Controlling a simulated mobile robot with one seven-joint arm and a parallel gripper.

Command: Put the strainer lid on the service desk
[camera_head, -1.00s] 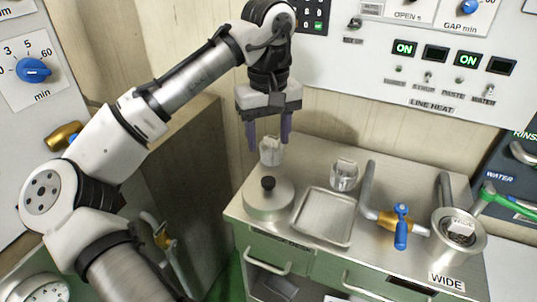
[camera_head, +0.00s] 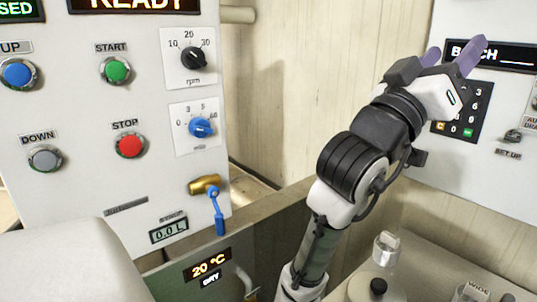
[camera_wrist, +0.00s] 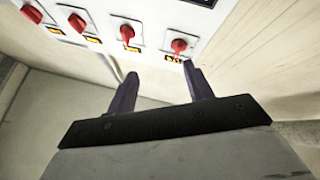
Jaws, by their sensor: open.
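A round grey metal lid with a black knob (camera_head: 378,287) sits at the bottom edge of the head view, cut off by the frame. It rests on the left part of the grey service desk (camera_head: 425,268); I cannot tell if anything lies under it. My gripper (camera_head: 455,51) is open and empty, raised high above the desk, its purple fingers pointing up and to the right. In the wrist view the two fingers (camera_wrist: 160,72) stand apart with nothing between them. The lid is not in the wrist view.
A clear cup (camera_head: 386,247) stands behind the lid, and another labelled WIDE (camera_head: 475,291) is to the right. A control panel (camera_head: 110,100) fills the left. A keypad wall panel (camera_head: 465,110) is behind my gripper. Red handles (camera_wrist: 127,32) show in the wrist view.

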